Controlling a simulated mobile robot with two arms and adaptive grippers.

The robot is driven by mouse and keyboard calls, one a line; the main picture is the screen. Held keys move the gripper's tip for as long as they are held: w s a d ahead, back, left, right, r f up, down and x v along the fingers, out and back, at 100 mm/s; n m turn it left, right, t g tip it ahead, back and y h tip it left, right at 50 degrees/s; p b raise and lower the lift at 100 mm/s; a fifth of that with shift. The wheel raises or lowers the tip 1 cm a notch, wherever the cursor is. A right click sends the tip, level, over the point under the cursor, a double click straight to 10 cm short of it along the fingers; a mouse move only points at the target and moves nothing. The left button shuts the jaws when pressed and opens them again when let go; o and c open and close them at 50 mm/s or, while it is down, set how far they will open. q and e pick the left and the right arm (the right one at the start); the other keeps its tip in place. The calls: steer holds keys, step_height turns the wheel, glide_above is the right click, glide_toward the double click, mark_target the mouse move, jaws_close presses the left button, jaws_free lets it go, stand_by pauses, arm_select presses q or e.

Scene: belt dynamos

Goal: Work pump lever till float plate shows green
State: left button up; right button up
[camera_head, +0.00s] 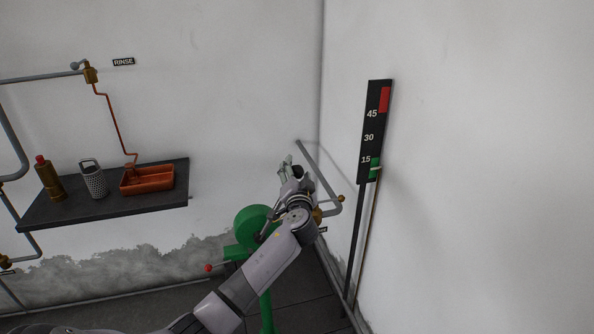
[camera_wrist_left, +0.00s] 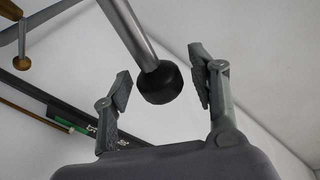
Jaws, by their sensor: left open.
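My left gripper (camera_head: 287,163) is open in the corner, by the upper end of a grey metal bar (camera_head: 319,172). In the left wrist view, a metal bar with a black knob (camera_wrist_left: 160,82) reaches down between the spread fingers of the gripper (camera_wrist_left: 164,88); no finger clearly touches it. This looks like the pump lever. A black gauge board (camera_head: 368,135) on the right wall reads 15, 30 and 45, with red at the top and green at the bottom. A thin pale mark (camera_head: 375,168) crosses the green part. My right gripper is not in view.
A green machine (camera_head: 254,220) with a red-knobbed handle stands behind my left arm. A dark shelf (camera_head: 70,210) on the left holds a brass bottle (camera_head: 50,180), a grater (camera_head: 94,182) and a copper tray (camera_head: 147,180). Pipes run along the left wall.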

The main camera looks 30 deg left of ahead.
arm_select(q)
steer(key=shift+c, duration=0.5)
jaws_close()
stand_by(0.3)
